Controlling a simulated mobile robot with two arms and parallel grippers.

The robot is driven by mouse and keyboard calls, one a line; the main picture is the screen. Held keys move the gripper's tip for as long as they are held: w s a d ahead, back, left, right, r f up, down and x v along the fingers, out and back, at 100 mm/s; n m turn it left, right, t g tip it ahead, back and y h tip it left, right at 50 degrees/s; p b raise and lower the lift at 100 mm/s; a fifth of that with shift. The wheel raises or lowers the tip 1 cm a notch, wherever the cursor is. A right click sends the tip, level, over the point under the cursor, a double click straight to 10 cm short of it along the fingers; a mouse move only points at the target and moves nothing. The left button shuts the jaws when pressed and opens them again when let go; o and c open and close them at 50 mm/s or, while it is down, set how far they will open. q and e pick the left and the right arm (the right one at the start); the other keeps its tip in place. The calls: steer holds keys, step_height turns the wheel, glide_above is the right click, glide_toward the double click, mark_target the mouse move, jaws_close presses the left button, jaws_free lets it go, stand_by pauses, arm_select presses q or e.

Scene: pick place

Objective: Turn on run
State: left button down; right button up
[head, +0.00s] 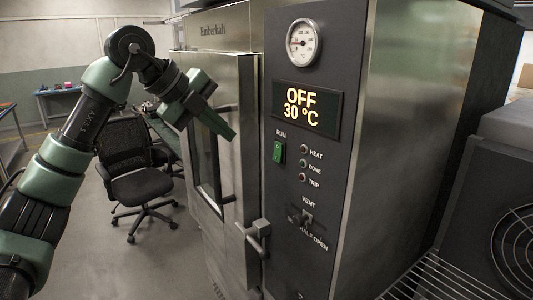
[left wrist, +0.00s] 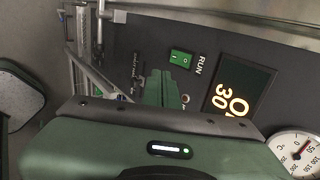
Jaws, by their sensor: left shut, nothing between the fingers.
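The green RUN switch (head: 277,153) is a small rocker on the oven's dark control panel (head: 335,180), under the RUN label. It also shows in the left wrist view (left wrist: 180,58). The display (head: 307,108) above it reads OFF and 30 °C. My left gripper (head: 230,134) is shut and empty, left of the switch in the head view and apart from it. In the left wrist view its closed green fingers (left wrist: 160,88) appear just below and left of the switch. My right gripper is not in view.
A round gauge (head: 303,42) sits above the display. The oven door handle (head: 256,236) projects at lower left. A black office chair (head: 135,175) stands behind my left arm.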

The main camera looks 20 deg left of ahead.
arm_select(q)
steer(key=p, duration=0.3)
glide_toward(276, 160)
step_height(276, 160, down, 4)
steer(key=w+d+p, duration=0.2)
steer(key=w, duration=0.1)
steer(key=shift+w+d+f, duration=0.1)
steer(key=shift+d+f, duration=0.05)
steer(key=shift+f, duration=0.15)
